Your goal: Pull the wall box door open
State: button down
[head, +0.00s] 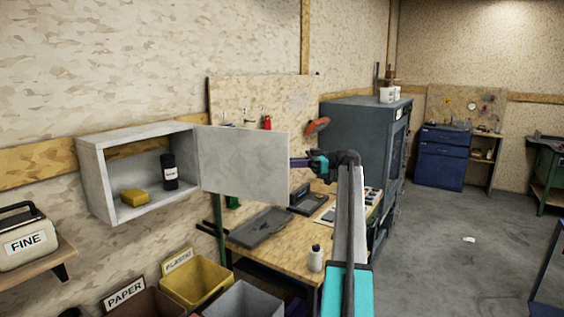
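The wall box (92,178) is a grey open-fronted box fixed to the wall at the left. Its door (242,163) is a flat pale panel hinged on the box's right side and stands swung wide open to the right. Inside the box are a yellow block (134,197) and a black bottle (169,171) with a white label. My gripper (301,163) is at the door's free right edge, with my arm reaching up from below. Whether the fingers touch or grasp the door edge is too small to tell.
A wooden workbench (262,237) with a white bottle (315,258) stands below the door. Sorting bins, including a yellow one (196,283), are at the lower left. A tall grey cabinet (357,130) stands behind my arm. Grey floor (450,250) is mostly clear at right.

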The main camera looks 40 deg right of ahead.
aim_at(282, 155)
jog(key=shift+a, duration=0.1)
jog(key=c, duration=1.8)
grip_release()
jog(key=shift+w, duration=0.1)
jog(key=shift+r, duration=0.1)
jog(key=r+p, duration=0.2)
jog(key=r, duration=0.1)
jog(key=shift+s+a+p, duration=0.25)
jog(key=shift+s+p, duration=0.1)
jog(key=shift+p, duration=0.05)
jog(key=shift+s+a+r+b, duration=0.3)
jog(key=shift+s+a+b, duration=0.6)
jog(key=shift+s+a, duration=0.9)
jog(key=shift+s+a+r+b, duration=0.3)
jog(key=shift+s+a+b, duration=0.85)
jog(key=shift+s, duration=1)
jog(key=shift+s+a+r+b, duration=0.3)
jog(key=shift+s+a+b, duration=0.35)
jog(key=shift+s+a, duration=1.25)
jog(key=shift+s+d, duration=0.1)
